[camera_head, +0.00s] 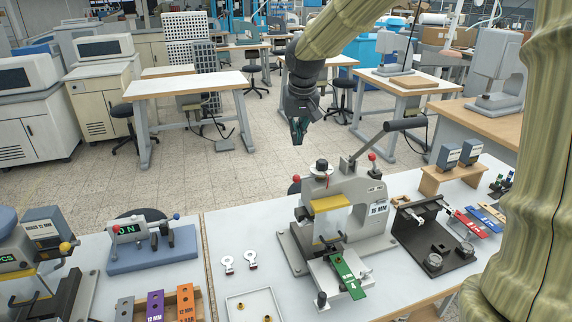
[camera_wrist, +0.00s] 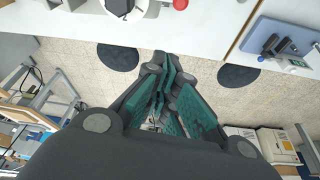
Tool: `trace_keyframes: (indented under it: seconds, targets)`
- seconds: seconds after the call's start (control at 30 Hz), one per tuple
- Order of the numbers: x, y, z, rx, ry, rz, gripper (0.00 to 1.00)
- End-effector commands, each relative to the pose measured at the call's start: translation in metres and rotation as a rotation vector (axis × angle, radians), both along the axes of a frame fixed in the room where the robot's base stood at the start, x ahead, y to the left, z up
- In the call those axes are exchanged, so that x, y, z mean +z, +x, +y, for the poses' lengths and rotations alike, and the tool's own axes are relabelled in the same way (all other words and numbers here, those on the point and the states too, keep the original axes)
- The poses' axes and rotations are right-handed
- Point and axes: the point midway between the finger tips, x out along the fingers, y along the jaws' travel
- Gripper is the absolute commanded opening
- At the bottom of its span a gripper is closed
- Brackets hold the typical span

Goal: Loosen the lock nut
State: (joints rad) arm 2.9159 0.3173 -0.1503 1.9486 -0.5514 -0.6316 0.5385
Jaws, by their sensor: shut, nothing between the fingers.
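The grey stamping press (camera_head: 370,215) stands on the white table, with a "16 MM" label on its side. On its top is a round pale disc with a dark round centre (camera_head: 321,167) and a thin red piece beside it. I cannot tell for sure which part is the lock nut. In the wrist view, a similar dark round part on a pale disc (camera_wrist: 119,5) shows at the top edge. My gripper (camera_head: 298,138) hangs in the air above and behind the press, apart from it. Its teal-padded fingers (camera_wrist: 168,62) are shut and empty.
The press lever with a black grip (camera_head: 406,124) rises to the right of its top, and red knobs (camera_head: 372,156) stand close by. A green tag (camera_head: 347,277) lies at the press front. A black fixture (camera_head: 433,240) stands right. The air around my gripper is clear.

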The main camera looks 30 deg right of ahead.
Motion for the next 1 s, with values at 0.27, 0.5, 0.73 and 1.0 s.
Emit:
trace_keyframes:
  seconds: [0.27,0.5,0.73,1.0]
  targets:
    - [-0.018,0.013,0.007,0.014,-0.001,0.003,0.00]
    - [-0.049,0.024,0.004,0.016,-0.001,0.002,0.00]
    - [-0.076,0.032,-0.001,0.015,-0.001,0.000,0.00]
    - [-0.090,0.023,0.002,0.015,-0.002,0.000,0.00]
